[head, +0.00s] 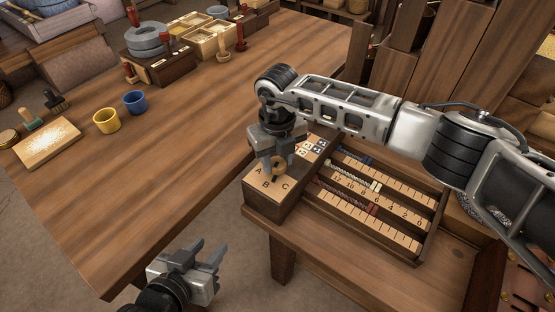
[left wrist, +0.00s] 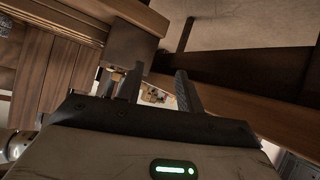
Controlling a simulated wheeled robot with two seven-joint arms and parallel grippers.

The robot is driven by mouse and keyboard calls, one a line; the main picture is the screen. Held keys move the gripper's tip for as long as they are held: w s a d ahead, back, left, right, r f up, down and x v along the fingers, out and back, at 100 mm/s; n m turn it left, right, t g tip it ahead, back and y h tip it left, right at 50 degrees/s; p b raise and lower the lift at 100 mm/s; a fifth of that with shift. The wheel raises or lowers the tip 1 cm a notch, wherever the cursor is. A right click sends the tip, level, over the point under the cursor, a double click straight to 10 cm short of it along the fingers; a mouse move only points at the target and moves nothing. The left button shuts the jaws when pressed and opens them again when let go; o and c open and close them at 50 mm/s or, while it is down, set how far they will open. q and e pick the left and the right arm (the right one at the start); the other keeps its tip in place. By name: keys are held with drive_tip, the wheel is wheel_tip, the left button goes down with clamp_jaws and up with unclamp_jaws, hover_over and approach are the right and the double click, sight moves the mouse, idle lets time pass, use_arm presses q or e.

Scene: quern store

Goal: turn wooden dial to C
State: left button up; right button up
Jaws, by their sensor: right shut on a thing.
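The wooden dial (head: 279,167) sits on top of a dark wooden box whose pale plate (head: 264,188) carries the letters A, B and C. A stands at the left, B at the front and C at the right. My right gripper (head: 276,172) points down from above and is shut on the dial, hiding part of it. I cannot tell which letter the dial points to. My left gripper (head: 209,255) is open and empty, low in front of the long table's near edge. In the left wrist view its two fingers (left wrist: 158,88) stand apart with nothing between them.
A tray of counting rails (head: 375,207) with beads and numbers adjoins the dial box on the right. On the long table (head: 150,130) stand a yellow cup (head: 106,121), a blue cup (head: 135,102), a board (head: 47,142) and a quern (head: 147,40). The table's middle is clear.

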drive_tip(key=shift+f+n+b, duration=0.15)
drive_tip(key=shift+n+b, duration=0.6)
drive_tip(key=shift+n, duration=0.05)
drive_tip(key=shift+n+b, duration=0.8)
drive_tip(key=shift+n, duration=0.1)
drive_tip(key=n+b, duration=0.2)
drive_tip(key=n, duration=0.1)
use_arm(q)
drive_tip(key=shift+d+f+t+b, duration=0.2)
drive_tip(key=shift+f+t+b, duration=0.2)
drive_tip(key=shift+f+b, duration=0.7)
use_arm(e)
drive_tip(key=shift+n+p, duration=0.3)
drive_tip(key=shift+n, duration=0.5)
use_arm(q)
drive_tip(key=shift+s+f, duration=0.15)
drive_tip(key=shift+f, duration=0.25)
use_arm(e)
drive_tip(key=shift+r, duration=0.2)
drive_tip(key=o, duration=1)
use_arm(q)
drive_tip(key=shift+r, duration=0.1)
